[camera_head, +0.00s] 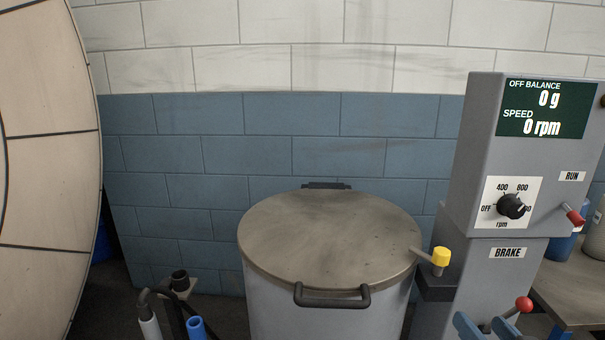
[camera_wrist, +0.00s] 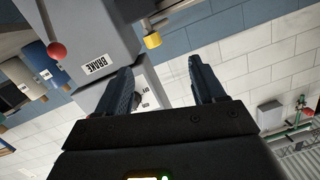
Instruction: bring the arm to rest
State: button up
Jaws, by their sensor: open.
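My gripper (camera_wrist: 162,68) is open in the wrist view, with its two dark fingers apart and nothing between them. Beyond the fingers are the grey control console (camera_wrist: 112,32) and the tiled wall. In the head view, two blue-grey prongs at the bottom edge below the BRAKE label look like my fingertips (camera_head: 486,322). The brake lever's red ball (camera_head: 523,304) is close to their right; it also shows left of my fingers in the wrist view (camera_wrist: 57,50). Whether anything touches the lever cannot be told.
The console (camera_head: 470,150) reads 0 g and 0 rpm and carries a black dial (camera_head: 511,206) and a red-tipped RUN lever (camera_head: 575,217). A lidded drum (camera_head: 330,235) with a yellow-capped latch (camera_head: 440,257) stands left of it. A large round panel (camera_head: 45,160) fills the far left. Hoses stand at lower left.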

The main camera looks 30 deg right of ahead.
jog(key=s+a+f+n+y, duration=0.35)
jog(key=s+a, duration=0.45)
jog(key=a, duration=0.5)
jog(key=s+a+r+n+y, duration=0.3)
jog(key=s+a, duration=0.6)
jog(key=s, duration=0.3)
jog(key=shift+s+a+n+y, duration=0.2)
jog(key=shift+n+y, duration=0.25)
jog(key=shift+n, duration=0.3)
